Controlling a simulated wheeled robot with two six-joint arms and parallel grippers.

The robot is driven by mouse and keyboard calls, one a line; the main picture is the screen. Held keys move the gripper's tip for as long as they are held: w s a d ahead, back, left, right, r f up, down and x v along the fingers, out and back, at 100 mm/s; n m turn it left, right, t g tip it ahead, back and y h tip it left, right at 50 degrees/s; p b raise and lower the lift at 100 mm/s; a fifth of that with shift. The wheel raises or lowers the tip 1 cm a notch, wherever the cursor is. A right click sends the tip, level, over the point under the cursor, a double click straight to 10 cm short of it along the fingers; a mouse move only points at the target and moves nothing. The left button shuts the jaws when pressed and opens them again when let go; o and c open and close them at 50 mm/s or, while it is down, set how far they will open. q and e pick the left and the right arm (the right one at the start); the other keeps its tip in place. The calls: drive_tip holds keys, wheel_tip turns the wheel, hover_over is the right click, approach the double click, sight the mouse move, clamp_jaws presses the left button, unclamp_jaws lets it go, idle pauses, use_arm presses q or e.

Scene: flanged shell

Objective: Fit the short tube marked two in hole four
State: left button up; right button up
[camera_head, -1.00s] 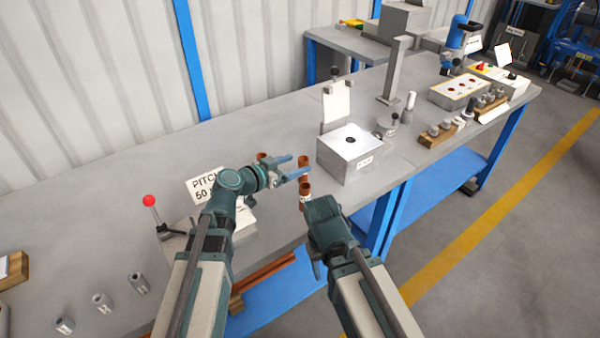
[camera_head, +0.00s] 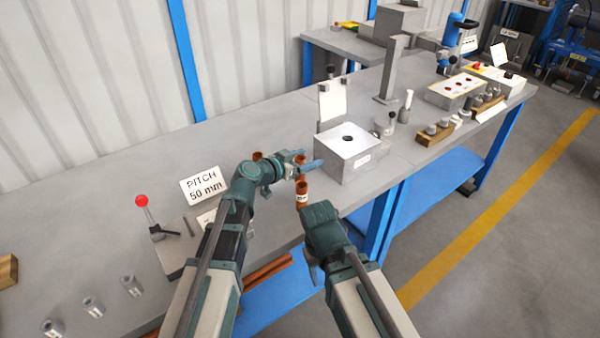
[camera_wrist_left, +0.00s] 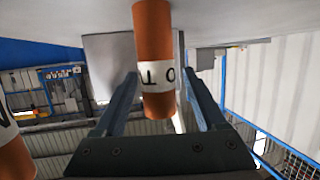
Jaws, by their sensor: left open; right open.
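Several copper-brown tubes stand on the bench: one at the back (camera_head: 258,156), one by my left fingers (camera_head: 300,159), and a labelled one in front (camera_head: 302,196). My left gripper (camera_head: 309,164) is open, its blue fingers level with the tubes. In the left wrist view, a tube with a white label (camera_wrist_left: 154,30) stands between the open fingers (camera_wrist_left: 160,70); the label is only partly readable, with a T and an O. Another labelled tube (camera_wrist_left: 12,160) is cut off at the left edge. My right gripper (camera_head: 315,270) is open and empty, low in front of the bench. I cannot identify hole four.
A grey block with one round hole (camera_head: 345,165) stands right of the tubes. A sign reading PITCH 50 mm (camera_head: 203,186) and a red-knobbed lever (camera_head: 142,201) are at left. Several grey cylinders (camera_head: 93,307) lie front left. A panel box (camera_head: 455,92) is far right.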

use_arm(q)
drive_tip(key=shift+w+d, duration=0.1)
clamp_jaws()
idle(0.3)
